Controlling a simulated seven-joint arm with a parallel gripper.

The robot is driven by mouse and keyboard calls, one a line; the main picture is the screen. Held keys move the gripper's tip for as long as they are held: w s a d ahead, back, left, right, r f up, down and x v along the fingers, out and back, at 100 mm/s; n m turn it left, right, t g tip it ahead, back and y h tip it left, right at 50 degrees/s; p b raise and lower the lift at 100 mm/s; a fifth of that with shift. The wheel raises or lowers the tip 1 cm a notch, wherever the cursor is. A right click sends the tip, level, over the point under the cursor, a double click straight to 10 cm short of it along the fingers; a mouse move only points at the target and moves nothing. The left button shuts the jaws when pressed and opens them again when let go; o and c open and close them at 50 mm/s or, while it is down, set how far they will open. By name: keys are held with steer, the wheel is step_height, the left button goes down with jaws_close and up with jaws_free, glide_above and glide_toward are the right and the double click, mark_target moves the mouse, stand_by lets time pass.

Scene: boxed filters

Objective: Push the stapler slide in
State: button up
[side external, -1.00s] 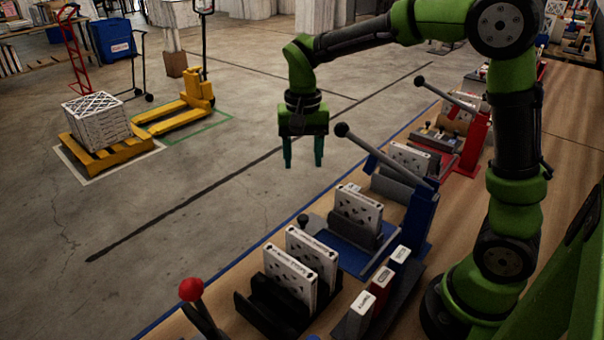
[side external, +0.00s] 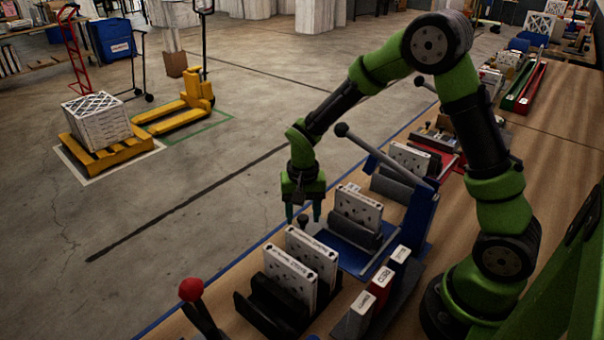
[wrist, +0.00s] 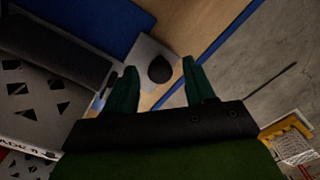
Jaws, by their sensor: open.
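The blue stapler (side external: 424,215) has a raised lever with a black ball end. Its blue base (side external: 352,256) carries a dark grey holder with a white boxed filter (side external: 358,208) standing in it. A slide with a dark round knob shows in the wrist view (wrist: 160,70), on a grey plate beside the blue base. My gripper (side external: 303,217) is open and points down over the front-left end of this station. In the wrist view the knob appears between my two green fingertips. I cannot tell whether they touch it.
A black rack (side external: 270,305) with white filter boxes stands close in front. Labelled blocks (side external: 381,282) stand to its right. A red ball-topped lever (side external: 191,290) is at lower left. A red press station (side external: 440,150) lies beyond.

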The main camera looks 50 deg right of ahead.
jaws_close()
stand_by(0.3)
steer(key=shift+d, duration=0.15)
steer(key=shift+d, duration=2.6)
steer(key=shift+c, duration=0.2)
jaws_free()
steer(key=shift+o, duration=0.2)
steer(key=shift+a, duration=0.2)
